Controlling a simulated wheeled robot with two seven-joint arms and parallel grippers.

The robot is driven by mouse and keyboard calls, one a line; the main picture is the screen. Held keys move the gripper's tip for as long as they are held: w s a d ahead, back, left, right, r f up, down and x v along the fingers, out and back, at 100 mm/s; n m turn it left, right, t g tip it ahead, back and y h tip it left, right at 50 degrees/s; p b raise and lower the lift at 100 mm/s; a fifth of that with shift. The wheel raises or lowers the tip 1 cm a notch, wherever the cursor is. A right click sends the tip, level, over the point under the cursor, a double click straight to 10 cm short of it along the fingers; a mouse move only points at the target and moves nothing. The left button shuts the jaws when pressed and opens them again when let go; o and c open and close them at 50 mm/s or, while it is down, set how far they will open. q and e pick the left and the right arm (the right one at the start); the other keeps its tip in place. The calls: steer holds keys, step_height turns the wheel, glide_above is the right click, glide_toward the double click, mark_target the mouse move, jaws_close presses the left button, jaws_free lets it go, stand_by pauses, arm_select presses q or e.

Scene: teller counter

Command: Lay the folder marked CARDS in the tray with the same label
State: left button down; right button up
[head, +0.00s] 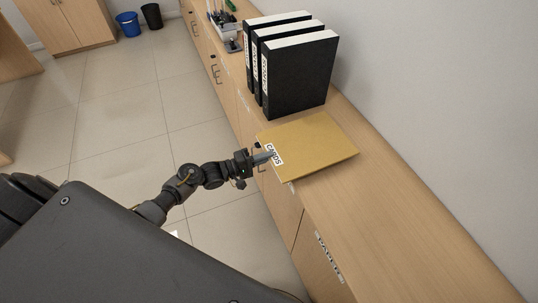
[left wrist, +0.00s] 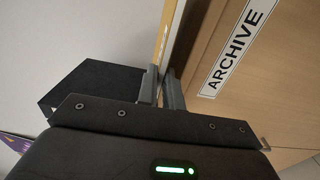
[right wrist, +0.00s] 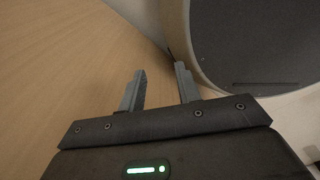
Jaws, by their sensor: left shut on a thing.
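The yellow-tan folder marked CARDS (head: 312,143) lies flat at the top of the wooden counter, its labelled edge toward the counter's front. My left gripper (head: 266,157) is at that edge, beside the CARDS label, and is shut on the folder. In the left wrist view the folder (left wrist: 168,30) shows edge-on as a thin yellow strip between the fingers (left wrist: 162,88). My right gripper (right wrist: 160,90) shows only in the right wrist view, with its fingers apart and nothing between them. No tray is visible in these frames.
Several black binders (head: 297,75) stand upright behind the folder, close to it. A desk organiser (head: 225,30) stands farther back. The counter (head: 405,225) is clear nearer me. A cabinet front below carries an ARCHIVE label (left wrist: 237,48). Two bins (head: 140,20) stand on the floor.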

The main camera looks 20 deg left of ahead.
arm_select(q)
steer(key=s+a+r+p, duration=0.4)
steer(key=s+a+p, duration=0.3)
steer(key=s+a, duration=0.1)
steer(key=shift+s+a+r, duration=0.25)
steer(key=shift+s+r, duration=0.05)
steer(key=shift+s, duration=0.5)
